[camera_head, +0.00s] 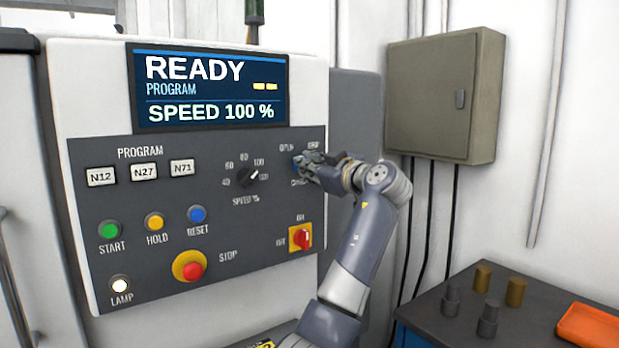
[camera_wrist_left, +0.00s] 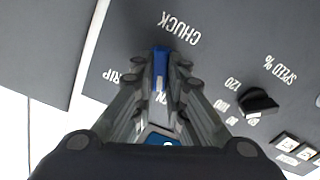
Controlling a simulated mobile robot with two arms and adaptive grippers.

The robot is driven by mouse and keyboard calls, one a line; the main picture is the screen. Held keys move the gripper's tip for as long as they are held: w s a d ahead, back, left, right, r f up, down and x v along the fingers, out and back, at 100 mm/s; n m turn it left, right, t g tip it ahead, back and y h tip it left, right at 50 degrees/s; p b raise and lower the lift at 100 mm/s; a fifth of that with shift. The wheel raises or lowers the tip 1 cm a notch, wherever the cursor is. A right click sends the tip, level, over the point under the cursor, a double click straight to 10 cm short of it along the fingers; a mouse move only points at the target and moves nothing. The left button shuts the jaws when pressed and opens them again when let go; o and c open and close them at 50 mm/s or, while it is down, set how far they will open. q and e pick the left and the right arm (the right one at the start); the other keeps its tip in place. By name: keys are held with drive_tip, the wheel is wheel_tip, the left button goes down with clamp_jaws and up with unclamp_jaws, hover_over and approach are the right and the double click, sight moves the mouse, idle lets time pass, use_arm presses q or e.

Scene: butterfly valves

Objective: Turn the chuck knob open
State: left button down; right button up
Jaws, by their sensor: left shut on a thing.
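The chuck knob is a narrow blue handle (camera_wrist_left: 161,60) on the dark control panel, with the CHUCK label beside it in the left wrist view. My left gripper (camera_wrist_left: 161,80) is shut on it, with a finger on either side. In the head view the left gripper (camera_head: 308,164) is at the panel's upper right, between the OPEN and GRIP labels above and the CHUCK label below. Only a bit of the blue knob shows there; the fingers hide the rest. I cannot tell exactly which label the knob points at. My right gripper is not in view.
A black speed knob (camera_head: 249,177) is left of the gripper, and a red switch on a yellow plate (camera_head: 301,237) is below it. A screen (camera_head: 210,88) reads READY. A grey wall box (camera_head: 432,95) hangs right. A dark bench with an orange tray (camera_head: 590,328) stands lower right.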

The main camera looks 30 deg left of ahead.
use_arm(q)
drive_tip(key=shift+n+b, duration=0.3)
drive_tip(key=shift+n, duration=0.2)
drive_tip(key=c, duration=1.6)
unclamp_jaws()
drive_tip(key=v, duration=1.2)
